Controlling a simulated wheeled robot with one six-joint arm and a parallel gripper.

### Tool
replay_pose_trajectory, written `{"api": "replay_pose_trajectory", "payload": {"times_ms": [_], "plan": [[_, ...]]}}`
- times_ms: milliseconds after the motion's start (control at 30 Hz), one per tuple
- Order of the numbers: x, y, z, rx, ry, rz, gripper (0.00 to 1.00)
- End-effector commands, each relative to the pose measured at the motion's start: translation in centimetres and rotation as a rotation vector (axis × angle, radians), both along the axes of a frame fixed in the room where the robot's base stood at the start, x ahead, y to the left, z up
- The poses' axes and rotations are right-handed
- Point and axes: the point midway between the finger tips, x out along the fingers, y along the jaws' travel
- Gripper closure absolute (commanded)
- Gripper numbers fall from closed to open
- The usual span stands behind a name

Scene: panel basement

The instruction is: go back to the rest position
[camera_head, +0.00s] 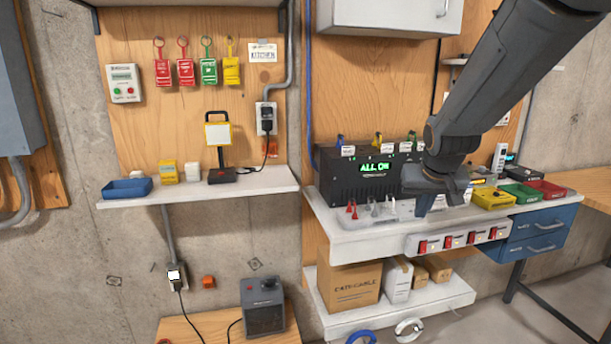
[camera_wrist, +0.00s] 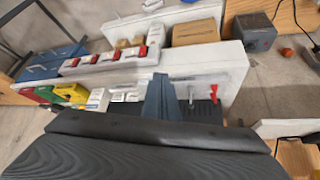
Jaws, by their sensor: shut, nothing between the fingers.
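My gripper (camera_head: 428,206) hangs from the dark arm at the right in the head view, above the white bench shelf (camera_head: 366,246). Its fingers are together with nothing held between them. In the wrist view the closed fingers (camera_wrist: 160,98) point toward the front of the shelf. Part of this box is hidden by my arm.
Yellow, green and red trays (camera_head: 492,198) sit right of the gripper, above blue drawers (camera_head: 540,232). A row of red switches (camera_head: 460,240) lines the shelf front. A lower shelf holds cardboard boxes (camera_head: 356,284). At left, a wall shelf (camera_head: 200,189) carries a lamp (camera_head: 217,134) and a blue tray (camera_head: 128,188).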

Motion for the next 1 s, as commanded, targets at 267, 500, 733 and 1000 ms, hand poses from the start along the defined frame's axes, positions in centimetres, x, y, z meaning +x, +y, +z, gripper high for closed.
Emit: {"api": "replay_pose_trajectory", "payload": {"times_ms": [267, 500, 733, 1000], "plan": [[-15.2, 6.3, -9.5, 0.049, 0.311, 0.099, 1.0], [-23.6, 8.5, -12.9, 0.072, 0.466, 0.146, 1.0], [-24.9, 8.8, -13.3, 0.075, 0.49, 0.154, 1.0], [-24.8, 8.8, -13.3, 0.075, 0.489, 0.153, 1.0]]}}
